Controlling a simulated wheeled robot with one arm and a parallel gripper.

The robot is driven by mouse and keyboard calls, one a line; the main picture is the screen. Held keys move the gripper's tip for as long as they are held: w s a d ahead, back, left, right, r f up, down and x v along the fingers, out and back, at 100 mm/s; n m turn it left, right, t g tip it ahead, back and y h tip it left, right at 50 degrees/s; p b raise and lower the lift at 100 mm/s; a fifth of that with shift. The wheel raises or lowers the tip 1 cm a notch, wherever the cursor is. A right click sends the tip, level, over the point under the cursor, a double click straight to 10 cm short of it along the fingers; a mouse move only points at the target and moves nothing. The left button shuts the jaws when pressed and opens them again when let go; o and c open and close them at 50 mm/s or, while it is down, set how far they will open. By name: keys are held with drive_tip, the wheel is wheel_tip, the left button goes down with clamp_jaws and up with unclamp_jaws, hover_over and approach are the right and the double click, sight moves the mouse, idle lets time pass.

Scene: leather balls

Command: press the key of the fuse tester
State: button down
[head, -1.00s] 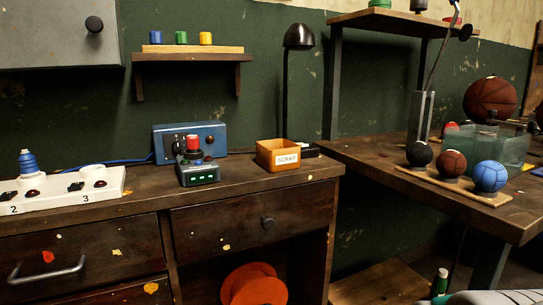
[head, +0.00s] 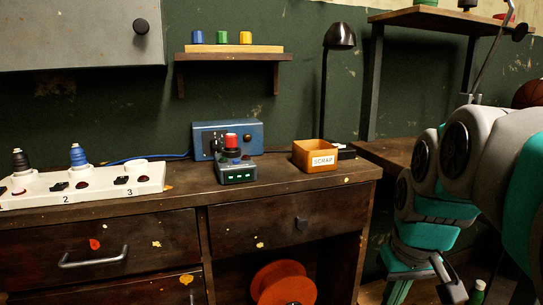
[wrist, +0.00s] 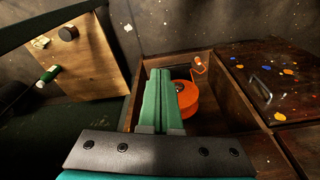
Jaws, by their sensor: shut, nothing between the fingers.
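A small dark device with green lights (head: 237,177) stands on the bench, with a red-topped piece (head: 231,140) upright on it. A blue box (head: 250,134) with dark knobs stands close behind it. I cannot tell for sure which of the two is the fuse tester, and no key can be made out clearly. My gripper (wrist: 158,76) is shut and empty, its green fingers together in the wrist view. There it points toward the open bay under the bench, apart from both devices. In the head view my arm is at the right, low beside the bench.
An orange scrap box (head: 315,157) stands right of the device, a black lamp (head: 339,37) behind it. A white socket strip (head: 82,184) with plugs lies at left. An orange reel (head: 283,284) sits in the bay below. The bench front before the device is clear.

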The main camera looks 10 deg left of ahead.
drive_tip(key=w+a+r+n+t+y+p, duration=0.2)
drive_tip(key=w+a+r+n+t, duration=0.3)
drive_tip(key=w+a+r, duration=1.05)
drive_tip(key=w+a+r+n+y+p, duration=0.1)
drive_tip(key=w+a+r+n+y, duration=0.1)
drive_tip(key=a+r+n, duration=0.7)
drive_tip(key=a+r+y, duration=0.1)
drive_tip(key=a+r, duration=0.3)
drive_tip(key=a, duration=0.3)
drive_tip(key=shift+w+a+r+n+p, duration=0.3)
drive_tip(key=shift+a+r, duration=0.1)
drive_tip(key=shift+f, duration=0.1)
